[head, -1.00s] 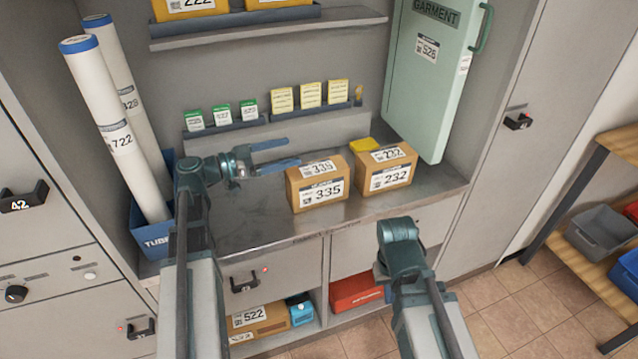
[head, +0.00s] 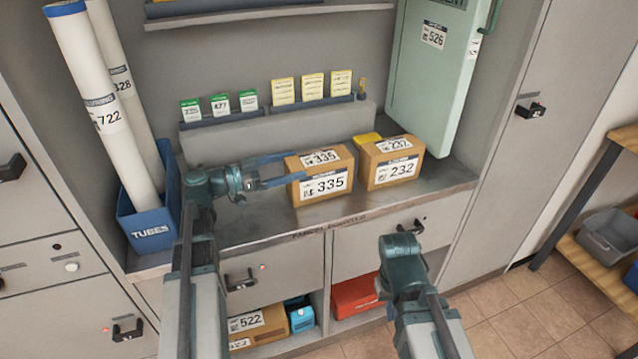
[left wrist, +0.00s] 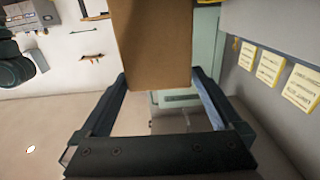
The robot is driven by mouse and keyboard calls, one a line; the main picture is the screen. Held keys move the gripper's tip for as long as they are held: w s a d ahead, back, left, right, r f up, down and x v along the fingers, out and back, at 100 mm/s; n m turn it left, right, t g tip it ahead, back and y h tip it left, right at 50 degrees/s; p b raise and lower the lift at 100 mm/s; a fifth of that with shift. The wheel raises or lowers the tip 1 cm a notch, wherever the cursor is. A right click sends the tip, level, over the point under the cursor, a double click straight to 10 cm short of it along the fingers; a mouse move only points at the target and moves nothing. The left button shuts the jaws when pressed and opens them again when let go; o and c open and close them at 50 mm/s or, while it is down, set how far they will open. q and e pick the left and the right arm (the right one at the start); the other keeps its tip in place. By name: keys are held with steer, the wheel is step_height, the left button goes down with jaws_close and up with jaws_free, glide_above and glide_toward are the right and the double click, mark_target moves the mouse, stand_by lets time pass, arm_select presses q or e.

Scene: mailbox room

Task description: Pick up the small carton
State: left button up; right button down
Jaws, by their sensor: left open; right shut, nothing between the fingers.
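A small brown carton labelled 335 (head: 322,178) stands upright on the grey counter, and a similar carton labelled 232 (head: 393,165) stands to its right. My left gripper (head: 297,166) is open and level, at the left side of carton 335. In the left wrist view, a plain brown carton face (left wrist: 155,45) lies between and just beyond the two fingertips (left wrist: 160,78); I cannot tell if they touch it. My right arm's wrist shows low in front of the counter, but its gripper fingers are hidden.
A yellow item (head: 367,139) lies behind the cartons. A blue tubes bin (head: 150,222) holds tall white tubes on the left. A green garment case (head: 430,90) stands at the right. The counter is clear left of carton 335.

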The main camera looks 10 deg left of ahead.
mark_target(313, 159)
arm_select(q)
steer(key=shift+x, duration=3.25)
steer(key=shift+c, duration=0.3)
jaws_close()
